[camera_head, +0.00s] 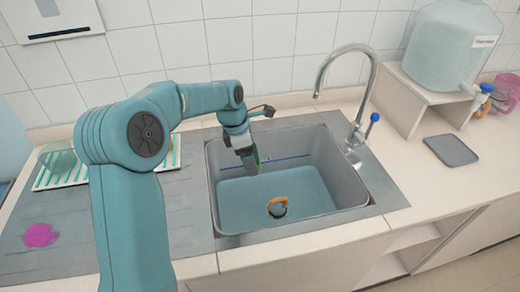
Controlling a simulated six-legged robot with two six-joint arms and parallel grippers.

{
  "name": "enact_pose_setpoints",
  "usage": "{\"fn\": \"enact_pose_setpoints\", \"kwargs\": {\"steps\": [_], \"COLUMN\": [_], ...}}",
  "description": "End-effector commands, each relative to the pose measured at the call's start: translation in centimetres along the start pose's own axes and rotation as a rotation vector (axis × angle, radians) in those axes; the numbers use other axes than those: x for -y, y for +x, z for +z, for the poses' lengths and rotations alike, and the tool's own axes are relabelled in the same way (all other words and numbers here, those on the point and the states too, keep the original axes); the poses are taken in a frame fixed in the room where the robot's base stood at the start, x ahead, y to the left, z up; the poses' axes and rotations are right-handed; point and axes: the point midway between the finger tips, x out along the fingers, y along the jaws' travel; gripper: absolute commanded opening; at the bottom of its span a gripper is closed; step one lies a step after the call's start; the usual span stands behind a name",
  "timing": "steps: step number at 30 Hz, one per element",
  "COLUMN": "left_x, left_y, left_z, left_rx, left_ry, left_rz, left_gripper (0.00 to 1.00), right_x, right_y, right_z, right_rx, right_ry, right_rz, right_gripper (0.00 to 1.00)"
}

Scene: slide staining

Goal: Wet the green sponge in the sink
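My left gripper (251,162) points down inside the sink (346,178), near its back left part, above the blue-grey water (300,190). A thin strip of the green sponge (257,154) shows at the gripper's fingers, which seem shut on it. Most of the sponge is hidden by the fingers. I cannot tell whether its lower edge touches the water. My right gripper is out of view.
An orange-rimmed cup (277,207) sits in the sink near the front. The tap (350,95) arches at the back right. A striped drying mat (62,180) with a greenish bowl (58,157) and a pink cloth (40,235) lie left. A water container (450,45) stands right.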

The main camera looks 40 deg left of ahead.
Motion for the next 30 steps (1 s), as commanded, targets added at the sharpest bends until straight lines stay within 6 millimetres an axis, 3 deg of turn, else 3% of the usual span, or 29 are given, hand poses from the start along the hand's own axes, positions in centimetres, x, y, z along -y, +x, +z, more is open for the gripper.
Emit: {"fn": "enact_pose_setpoints", "kwargs": {"steps": [6, 14, 30], "left_x": [-0.7, -1.1, -1.3], "left_y": [-0.5, -0.4, 5.1], "left_z": [-2.3, -3.4, -4.5], "left_rx": [0.022, 0.049, 0.052], "left_ry": [-0.048, -0.071, -0.067], "left_rz": [0.013, 0.020, 0.020], "left_gripper": [0.70, 0.70, 0.70], "right_x": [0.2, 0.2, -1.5], "right_y": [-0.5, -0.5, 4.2], "right_z": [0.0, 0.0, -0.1], "right_rx": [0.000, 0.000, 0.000], "right_ry": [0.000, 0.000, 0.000], "right_rz": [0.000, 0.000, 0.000], "right_gripper": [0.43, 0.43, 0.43]}}
